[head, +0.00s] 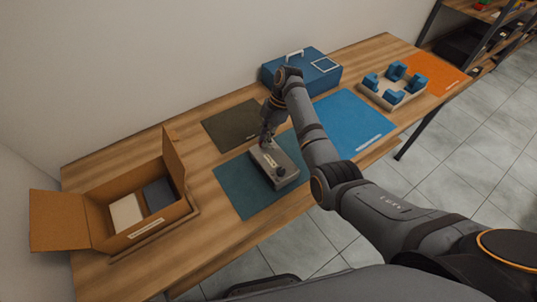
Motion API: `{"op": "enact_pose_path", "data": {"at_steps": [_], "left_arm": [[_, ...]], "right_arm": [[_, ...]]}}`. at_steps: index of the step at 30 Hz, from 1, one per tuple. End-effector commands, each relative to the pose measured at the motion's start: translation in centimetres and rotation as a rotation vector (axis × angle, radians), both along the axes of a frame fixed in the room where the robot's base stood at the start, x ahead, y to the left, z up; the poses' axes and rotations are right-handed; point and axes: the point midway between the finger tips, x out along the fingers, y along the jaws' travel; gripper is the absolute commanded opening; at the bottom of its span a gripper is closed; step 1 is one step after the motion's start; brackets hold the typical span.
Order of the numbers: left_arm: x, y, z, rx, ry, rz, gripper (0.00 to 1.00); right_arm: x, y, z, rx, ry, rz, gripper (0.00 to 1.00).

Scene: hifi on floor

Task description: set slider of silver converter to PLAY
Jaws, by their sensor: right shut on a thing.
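The silver converter (275,168) is a small grey box on the teal mat in the middle of the table. A dark knob and small markings show on its top. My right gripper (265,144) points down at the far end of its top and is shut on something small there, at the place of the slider. The fingers and the arm hide the slider, so its setting cannot be read. My left gripper is not in view.
An open cardboard box (118,213) stands at the left. A blue case (325,77) with a handle is at the back. A beige tray with blue blocks (393,99) stands at the right. The dark olive mat (228,124), blue mat (352,121) and orange mat (437,73) have bare areas.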

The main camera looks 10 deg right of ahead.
Motion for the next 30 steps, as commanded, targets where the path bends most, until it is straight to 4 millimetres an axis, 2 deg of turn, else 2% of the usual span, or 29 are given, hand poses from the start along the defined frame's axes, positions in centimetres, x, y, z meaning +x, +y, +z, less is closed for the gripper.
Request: {"op": "enact_pose_path", "data": {"at_steps": [1, 5, 11, 12, 17, 26, 30], "left_arm": [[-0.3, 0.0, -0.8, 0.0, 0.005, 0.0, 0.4], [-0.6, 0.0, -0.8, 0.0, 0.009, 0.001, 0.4], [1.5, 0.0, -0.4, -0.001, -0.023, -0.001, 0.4], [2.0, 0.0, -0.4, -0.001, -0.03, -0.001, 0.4], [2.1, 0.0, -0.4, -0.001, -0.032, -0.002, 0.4], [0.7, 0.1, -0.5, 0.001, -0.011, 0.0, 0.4], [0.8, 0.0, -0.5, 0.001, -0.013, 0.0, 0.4]], "right_arm": [[0.3, 0.2, -0.3, 0.001, 0.002, 0.001, 0.0], [0.6, 0.2, 0.1, 0.002, 0.003, 0.001, 0.0], [0.6, 0.3, 0.2, 0.003, 0.001, 0.0, 0.0], [0.6, 0.3, 0.3, 0.003, 0.001, 0.0, 0.16], [0.6, 0.3, 0.3, 0.003, 0.0, 0.001, 0.38], [0.7, 0.1, 0.5, 0.002, -0.002, 0.0, 0.38], [1.0, -0.5, 2.2, 0.003, -0.004, 0.0, 0.38]]}}
